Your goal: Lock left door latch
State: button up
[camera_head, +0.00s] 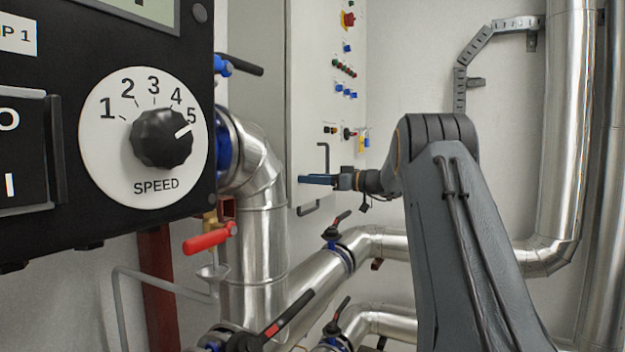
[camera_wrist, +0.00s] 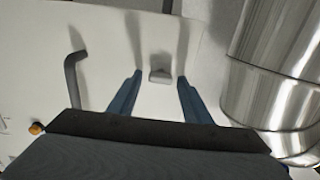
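My gripper (camera_head: 303,180) has blue fingers and is in front of the pale cabinet door in the head view. In the wrist view, my gripper (camera_wrist: 160,77) is open, its two fingers apart. A small grey latch-like piece (camera_wrist: 159,69) on the door shows between and just beyond the fingertips; I cannot tell if it is the left latch. A dark bent handle (camera_wrist: 72,82) is left of the fingers in the wrist view. Contact cannot be seen.
The cabinet (camera_head: 325,85) carries a red knob (camera_head: 348,19) and several small buttons. A shiny pipe (camera_head: 262,165) stands left of it, and one (camera_wrist: 275,70) is close on the right in the wrist view. A black control box (camera_head: 100,120) fills the left foreground.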

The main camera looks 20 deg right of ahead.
jog(key=c, duration=0.8)
jog(key=shift+c, duration=0.2)
jog(key=shift+f+m+b, duration=0.1)
jog(key=shift+m+b, duration=0.2)
jog(key=shift+b, duration=0.5)
jog(key=m+b, duration=0.5)
jog(key=m, duration=0.3)
jog(key=m+b, duration=0.4)
jog(key=m, duration=0.5)
jog(key=shift+w+d+f+b, duration=0.15)
jog(key=shift+d+b, duration=0.05)
jog(key=shift+b, duration=0.2)
jog(key=shift+m, duration=0.3)
jog(key=o, duration=1)
